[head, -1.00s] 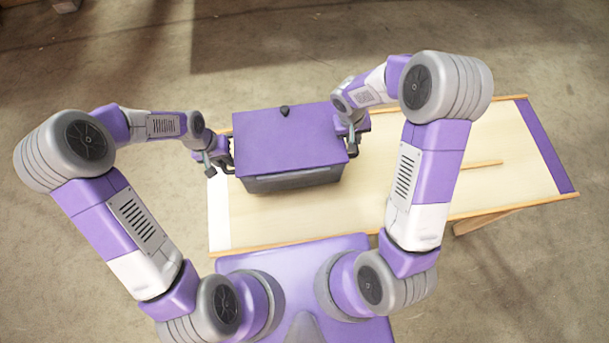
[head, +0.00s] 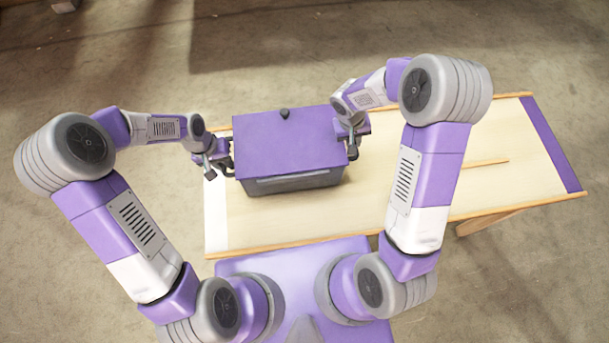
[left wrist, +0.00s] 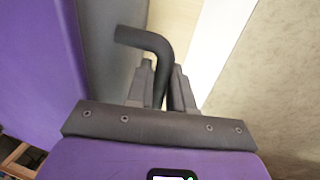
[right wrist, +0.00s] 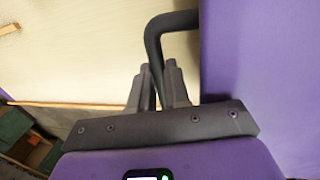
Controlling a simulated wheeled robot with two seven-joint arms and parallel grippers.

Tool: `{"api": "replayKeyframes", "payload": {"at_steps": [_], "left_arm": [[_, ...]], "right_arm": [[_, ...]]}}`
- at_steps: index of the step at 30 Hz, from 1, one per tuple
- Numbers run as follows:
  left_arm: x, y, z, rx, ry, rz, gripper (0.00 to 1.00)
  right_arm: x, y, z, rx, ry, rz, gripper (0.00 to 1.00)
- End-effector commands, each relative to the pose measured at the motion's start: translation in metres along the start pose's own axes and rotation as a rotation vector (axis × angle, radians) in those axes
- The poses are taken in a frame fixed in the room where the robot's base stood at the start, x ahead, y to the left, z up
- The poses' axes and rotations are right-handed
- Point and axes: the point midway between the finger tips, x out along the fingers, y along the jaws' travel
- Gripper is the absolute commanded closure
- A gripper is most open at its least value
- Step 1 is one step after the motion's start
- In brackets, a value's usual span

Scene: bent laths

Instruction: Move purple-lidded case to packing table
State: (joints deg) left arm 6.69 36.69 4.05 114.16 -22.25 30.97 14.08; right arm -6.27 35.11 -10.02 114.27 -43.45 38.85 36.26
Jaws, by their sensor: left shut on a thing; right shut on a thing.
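The purple-lidded case (head: 285,146) has a dark grey body and a small dark knob on its lid. In the head view it is level over the left part of the pale packing table (head: 420,185); I cannot tell whether its base touches the top. My left gripper (head: 222,166) is shut on the case's left handle, a dark bent bar (left wrist: 150,42) that shows between the fingers in the left wrist view. My right gripper (head: 352,146) is shut on the right handle, whose bar (right wrist: 168,22) shows in the right wrist view. The case's underside is hidden.
The table has wooden edge rails, a white strip (head: 216,215) at its left end and a purple strip (head: 550,143) at its right end. A thin wooden stick (head: 485,163) lies right of middle. The table's right half is otherwise clear. Green boxes (right wrist: 15,125) show in the right wrist view.

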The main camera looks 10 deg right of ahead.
Motion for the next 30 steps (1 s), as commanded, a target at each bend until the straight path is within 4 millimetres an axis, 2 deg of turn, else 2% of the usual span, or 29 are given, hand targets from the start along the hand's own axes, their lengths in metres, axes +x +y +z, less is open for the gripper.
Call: {"api": "replayKeyframes", "payload": {"at_steps": [8,9,14,23,30], "left_arm": [[0.013,-0.002,-0.001,0.001,0.002,0.001,1.00],[0.014,-0.002,0.000,0.001,0.000,0.000,0.76],[0.012,-0.002,0.000,0.000,0.000,0.000,0.53],[0.009,-0.003,0.000,0.000,0.001,0.000,0.53],[-0.021,-0.002,-0.001,0.000,0.005,0.000,0.53]], "right_arm": [[0.013,-0.003,-0.001,0.000,0.003,-0.001,1.00],[0.013,-0.003,0.000,0.000,0.001,-0.001,0.81],[0.012,-0.003,0.000,0.000,0.001,-0.001,0.58],[0.012,-0.003,0.000,-0.001,0.000,-0.001,0.58],[0.012,-0.004,0.000,-0.002,0.000,-0.001,0.58]]}}
